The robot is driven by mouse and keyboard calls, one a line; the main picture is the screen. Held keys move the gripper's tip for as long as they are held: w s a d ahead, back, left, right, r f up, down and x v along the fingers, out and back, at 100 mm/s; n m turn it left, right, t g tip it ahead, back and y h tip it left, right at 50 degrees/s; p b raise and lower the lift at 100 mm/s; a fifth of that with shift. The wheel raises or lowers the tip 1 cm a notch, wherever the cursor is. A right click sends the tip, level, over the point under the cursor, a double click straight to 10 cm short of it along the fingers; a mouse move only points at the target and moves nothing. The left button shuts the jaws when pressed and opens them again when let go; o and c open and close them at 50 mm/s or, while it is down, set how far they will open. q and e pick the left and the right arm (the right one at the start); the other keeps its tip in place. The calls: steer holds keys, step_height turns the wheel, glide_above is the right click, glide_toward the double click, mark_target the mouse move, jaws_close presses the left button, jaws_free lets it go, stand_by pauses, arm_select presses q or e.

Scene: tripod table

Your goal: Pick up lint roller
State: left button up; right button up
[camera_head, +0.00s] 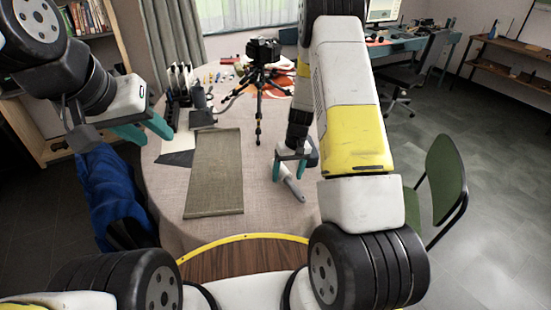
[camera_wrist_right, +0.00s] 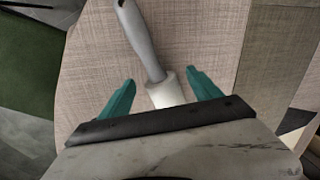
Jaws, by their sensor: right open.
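The lint roller (camera_head: 291,186) lies on the cloth-covered round table (camera_head: 262,205), with its handle toward the near right edge. In the right wrist view its grey handle (camera_wrist_right: 140,38) points up the picture and its pale roll (camera_wrist_right: 166,93) sits between the fingers. My right gripper (camera_head: 290,172) is open over the roller, one teal finger on each side of it; I cannot tell if they touch it. The palm edge hides the roll's end. My left gripper (camera_head: 151,134) is open and empty, near the table's left edge.
A green-grey mat (camera_head: 214,175) lies on the table left of the roller. A black tripod with a camera (camera_head: 262,75) stands behind it. Dark bottles and small tools (camera_head: 182,85) are at the back left. A green chair (camera_head: 443,175) stands at the right.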

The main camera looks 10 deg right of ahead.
steer(key=shift+f, duration=0.5)
steer(key=c, duration=1.5)
steer(key=shift+r, duration=0.15)
steer(key=shift+r, duration=0.6)
step_height(320, 180, up, 2)
steer(key=shift+r, duration=0.2)
steer(key=s, duration=0.5)
steer(key=s+a, duration=0.1)
steer(key=s, duration=0.4)
steer(key=s+r, duration=0.1)
steer(key=s, duration=0.5)
steer(key=shift+a, duration=0.25)
